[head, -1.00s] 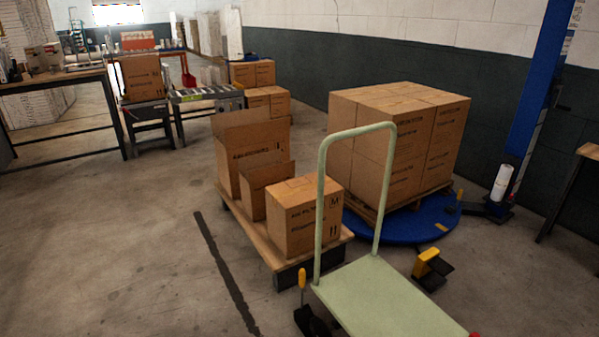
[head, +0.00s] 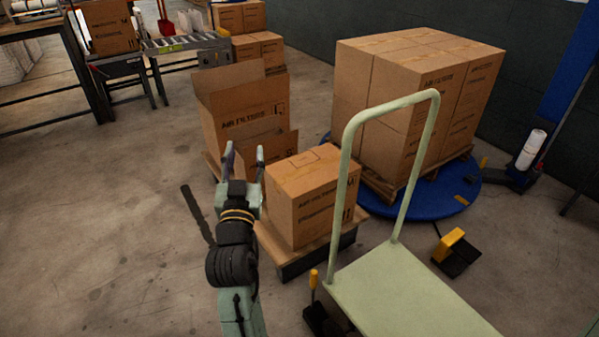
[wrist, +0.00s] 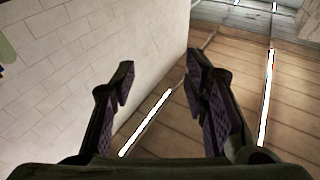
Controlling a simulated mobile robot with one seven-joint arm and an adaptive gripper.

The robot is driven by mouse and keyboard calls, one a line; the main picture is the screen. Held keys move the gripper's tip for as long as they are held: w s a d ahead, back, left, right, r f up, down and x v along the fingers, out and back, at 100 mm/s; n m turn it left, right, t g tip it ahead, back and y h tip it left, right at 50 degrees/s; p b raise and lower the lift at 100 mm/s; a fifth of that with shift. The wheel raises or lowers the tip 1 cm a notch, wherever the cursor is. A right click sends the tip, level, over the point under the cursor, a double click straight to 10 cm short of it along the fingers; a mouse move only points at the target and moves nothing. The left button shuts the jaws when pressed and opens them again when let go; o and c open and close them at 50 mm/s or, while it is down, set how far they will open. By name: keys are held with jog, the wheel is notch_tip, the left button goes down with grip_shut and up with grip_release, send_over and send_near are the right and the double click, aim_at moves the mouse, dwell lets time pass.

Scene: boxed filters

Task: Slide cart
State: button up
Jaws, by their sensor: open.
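A pale green cart (head: 405,298) with a flat deck and a tall looped handle (head: 349,165) stands at the front right in the head view. Its deck is bare, and its front right part runs out of the picture. My gripper (head: 244,160) is open and empty, raised to the left of the cart handle. In the head view it overlaps the boxes on a wooden dolly. In the wrist view my gripper (wrist: 163,90) shows both fingers spread apart with nothing between them. The wrist view faces the wall and ceiling, and the cart is not in it.
A low wooden dolly (head: 320,246) with closed and open cartons stands close to the cart's left. A pallet of stacked boxes (head: 405,100) sits on a blue turntable (head: 455,196) behind it. A yellow-black pedal (head: 452,246) lies right of the handle. The left floor is clear.

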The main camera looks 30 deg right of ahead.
jog(key=s+d+f+m+g+h, duration=0.25)
jog(key=d+f, duration=0.25)
jog(key=d, duration=0.3)
jog(key=m+g+h, duration=0.2)
jog(key=g, duration=0.3)
send_near(343, 172)
jog(key=p+x, duration=0.2)
jog(key=x, duration=0.8)
jog(key=shift+w+d, duration=0.15)
jog(key=shift+w+d+f, duration=0.15)
jog(key=shift+w+d, duration=0.2)
grip_shut()
